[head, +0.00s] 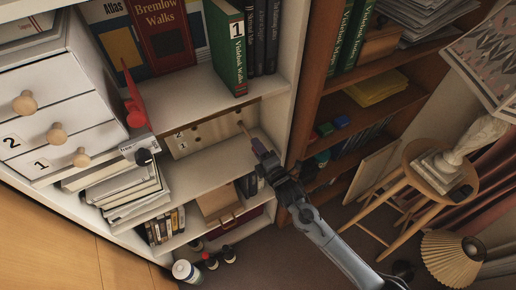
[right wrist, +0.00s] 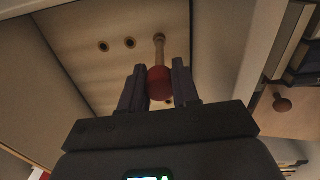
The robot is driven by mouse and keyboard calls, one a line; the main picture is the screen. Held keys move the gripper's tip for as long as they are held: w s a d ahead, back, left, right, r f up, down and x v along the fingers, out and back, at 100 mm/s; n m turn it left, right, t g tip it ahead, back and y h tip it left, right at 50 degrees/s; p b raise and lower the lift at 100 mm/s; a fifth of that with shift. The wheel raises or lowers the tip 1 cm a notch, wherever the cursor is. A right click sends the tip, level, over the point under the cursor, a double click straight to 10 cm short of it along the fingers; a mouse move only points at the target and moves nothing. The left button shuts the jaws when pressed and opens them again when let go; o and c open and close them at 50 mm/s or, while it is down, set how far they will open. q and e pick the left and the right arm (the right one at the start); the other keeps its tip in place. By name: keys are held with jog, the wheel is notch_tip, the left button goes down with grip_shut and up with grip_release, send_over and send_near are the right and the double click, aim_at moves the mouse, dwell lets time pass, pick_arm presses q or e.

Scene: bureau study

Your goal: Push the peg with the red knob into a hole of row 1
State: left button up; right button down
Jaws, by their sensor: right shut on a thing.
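The pale board with holes (head: 205,132) stands upright at the back of a white shelf bay. It has small number labels at its left end, too small to read surely. It fills the upper middle of the right wrist view (right wrist: 90,75), where two dark holes show left of the peg. My right gripper (right wrist: 160,74) is shut on the red knob (right wrist: 160,86), and its fingers flank the knob. The peg's pale shaft (right wrist: 159,52) points at the board. Its tip is at or close to the surface; I cannot tell whether it is inside a hole. In the head view my right gripper (head: 259,148) hides the knob.
White shelf walls enclose the bay. A green book (head: 226,48) stands on the shelf above. White drawers (head: 55,125) and a red object (head: 135,105) are at left. A box with a handle (head: 216,203) sits below. A wooden stool (head: 437,172) stands at right.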

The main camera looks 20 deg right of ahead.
jog(key=shift+w+a, duration=0.1)
jog(key=shift+w, duration=0.65)
dwell(0.6)
jog(key=c, duration=1.2)
grip_release()
jog(key=o, duration=0.9)
jog(key=shift+o, duration=0.2)
